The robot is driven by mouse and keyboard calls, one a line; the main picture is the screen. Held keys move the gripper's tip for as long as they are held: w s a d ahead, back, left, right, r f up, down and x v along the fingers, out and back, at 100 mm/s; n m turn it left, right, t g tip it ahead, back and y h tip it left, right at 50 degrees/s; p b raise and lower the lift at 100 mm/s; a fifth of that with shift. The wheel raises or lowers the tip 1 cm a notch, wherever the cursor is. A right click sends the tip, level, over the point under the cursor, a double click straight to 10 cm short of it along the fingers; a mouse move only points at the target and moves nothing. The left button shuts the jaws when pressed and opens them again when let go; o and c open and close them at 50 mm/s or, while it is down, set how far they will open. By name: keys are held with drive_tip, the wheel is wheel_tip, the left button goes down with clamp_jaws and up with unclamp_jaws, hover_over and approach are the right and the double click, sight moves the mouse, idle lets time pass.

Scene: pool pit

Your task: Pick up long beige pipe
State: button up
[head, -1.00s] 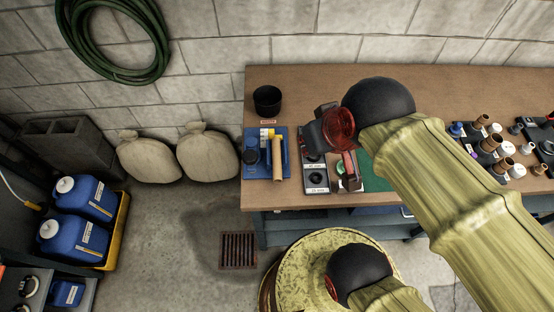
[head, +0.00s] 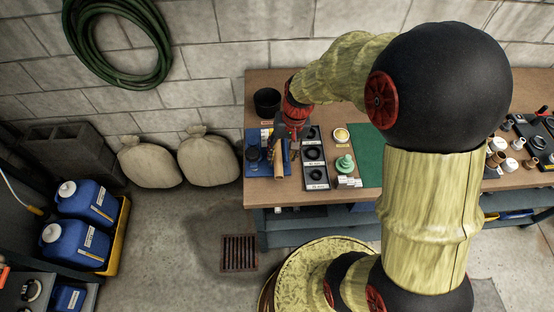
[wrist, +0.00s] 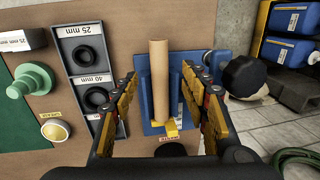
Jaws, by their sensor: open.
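The long beige pipe (wrist: 159,75) lies on a blue tray (wrist: 183,60) in the wrist view, pointing away from me, with a yellow piece at its near end. In the head view the pipe (head: 279,160) is partly covered by my gripper (head: 287,142). In the wrist view my gripper (wrist: 160,90) is open, one yellow-padded finger on each side of the pipe. A gap shows between the pipe and each finger. I cannot tell how far the fingertips are above the tray.
A black tray of rings (wrist: 90,75) lies left of the pipe in the wrist view, near a green knobbed part (wrist: 35,82). A black cup (head: 267,101) stands at the workbench's back left. The wall is close behind the workbench (head: 330,80).

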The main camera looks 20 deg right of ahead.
sight(279, 166)
drive_tip(key=shift+w+a+f, duration=0.1)
drive_tip(key=shift+f, duration=0.85)
drive_tip(key=f, duration=0.1)
drive_tip(key=f+b, duration=0.1)
drive_tip(key=f, duration=0.2)
drive_tip(key=shift+s+a+b, duration=0.2)
drive_tip(key=shift+a+b, duration=0.15)
drive_tip(key=shift+w+f, duration=0.1)
drive_tip(key=shift+f, duration=0.35)
drive_tip(key=shift+c, duration=0.6)
clamp_jaws()
